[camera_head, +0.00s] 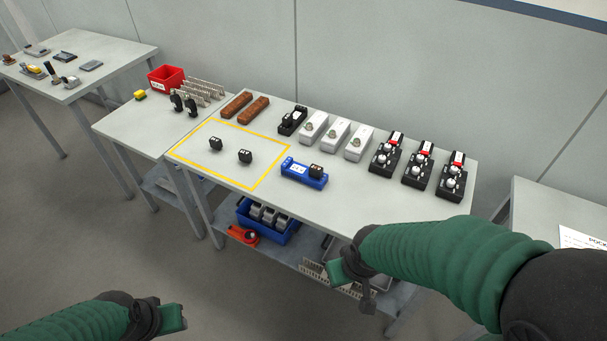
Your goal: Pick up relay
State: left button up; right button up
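Two small black blocks, which look like relays, stand inside the yellow outline (213,181) on the middle table (335,206). One relay (215,144) is farther left and the other relay (245,157) is nearer the middle. A similar dark block (316,171) sits on the right end of a blue holder (300,177). The blocks are too small to identify surely. My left gripper (176,318) is low at the lower left, away from the table. My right gripper (338,271) is by the table's front edge, apart from the blocks. The finger gaps are not clear.
White boxes (335,134), black devices (418,170) and brown blocks (245,107) line the table's back. A red bin (166,78) stands on the left table. A blue crate (267,222) sits on the lower shelf. Space around the outlined blocks is clear.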

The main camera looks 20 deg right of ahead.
aim_at(316, 171)
jog(key=i+z, duration=0.2)
jog(key=z, duration=0.25)
jog(key=i+j+z, duration=0.15)
jog(key=z, duration=0.3)
jog(key=i+j+z, duration=0.2)
jog(key=z, duration=0.25)
jog(key=i+j, duration=0.25)
jog(key=i+j+z, duration=0.1)
jog(key=j, duration=0.3)
jog(key=i+j+z, duration=0.1)
jog(key=i+j, duration=0.2)
